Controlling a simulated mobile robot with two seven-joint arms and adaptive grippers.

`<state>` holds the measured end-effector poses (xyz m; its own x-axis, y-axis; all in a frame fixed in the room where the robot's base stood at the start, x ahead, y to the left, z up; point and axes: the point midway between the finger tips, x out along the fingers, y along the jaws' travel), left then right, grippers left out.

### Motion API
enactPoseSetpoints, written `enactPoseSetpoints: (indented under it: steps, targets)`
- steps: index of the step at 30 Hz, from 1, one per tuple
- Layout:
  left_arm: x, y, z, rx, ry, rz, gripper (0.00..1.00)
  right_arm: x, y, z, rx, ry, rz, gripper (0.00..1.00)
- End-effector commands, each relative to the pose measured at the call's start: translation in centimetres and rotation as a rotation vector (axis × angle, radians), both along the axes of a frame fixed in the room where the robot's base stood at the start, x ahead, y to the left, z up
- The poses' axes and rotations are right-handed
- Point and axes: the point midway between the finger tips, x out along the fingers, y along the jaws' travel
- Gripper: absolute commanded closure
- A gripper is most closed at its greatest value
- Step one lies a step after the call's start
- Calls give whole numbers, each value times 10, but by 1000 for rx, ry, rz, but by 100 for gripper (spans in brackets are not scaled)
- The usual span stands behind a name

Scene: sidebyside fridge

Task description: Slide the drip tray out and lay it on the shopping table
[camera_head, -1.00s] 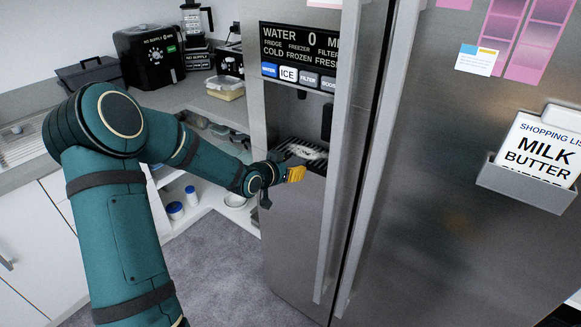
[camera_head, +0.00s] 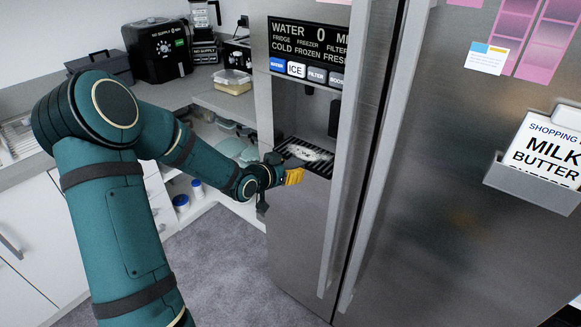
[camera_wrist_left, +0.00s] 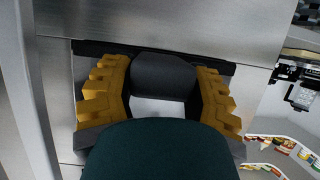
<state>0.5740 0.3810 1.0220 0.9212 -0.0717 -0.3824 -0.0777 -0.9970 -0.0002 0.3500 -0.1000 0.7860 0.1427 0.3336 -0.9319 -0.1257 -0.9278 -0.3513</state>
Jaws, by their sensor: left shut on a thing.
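The drip tray (camera_head: 318,166) is a dark slatted tray with a whitish patch, at the bottom of the dispenser recess in the fridge's left door. My left gripper (camera_head: 291,177), with yellow fingers, is shut on the tray's front left part. In the left wrist view, the yellow fingers (camera_wrist_left: 160,80) stand on both sides of a dark block, with a black edge strip behind them against the steel door. The contact itself is partly hidden. My right gripper and the shopping table are not in view.
Long vertical door handles (camera_head: 385,150) stand right of the dispenser. A shopping list holder (camera_head: 530,185) sticks out from the right door. A counter (camera_head: 215,98) with appliances and open shelves with containers lie to the left. The grey floor (camera_head: 225,265) below is clear.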

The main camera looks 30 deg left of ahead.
Motion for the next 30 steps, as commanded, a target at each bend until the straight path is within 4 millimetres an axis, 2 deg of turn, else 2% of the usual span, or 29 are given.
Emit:
enactPoseSetpoints:
  steps: [30]
  targets:
    - [-37,3,1,1,1,0,93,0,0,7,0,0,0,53]
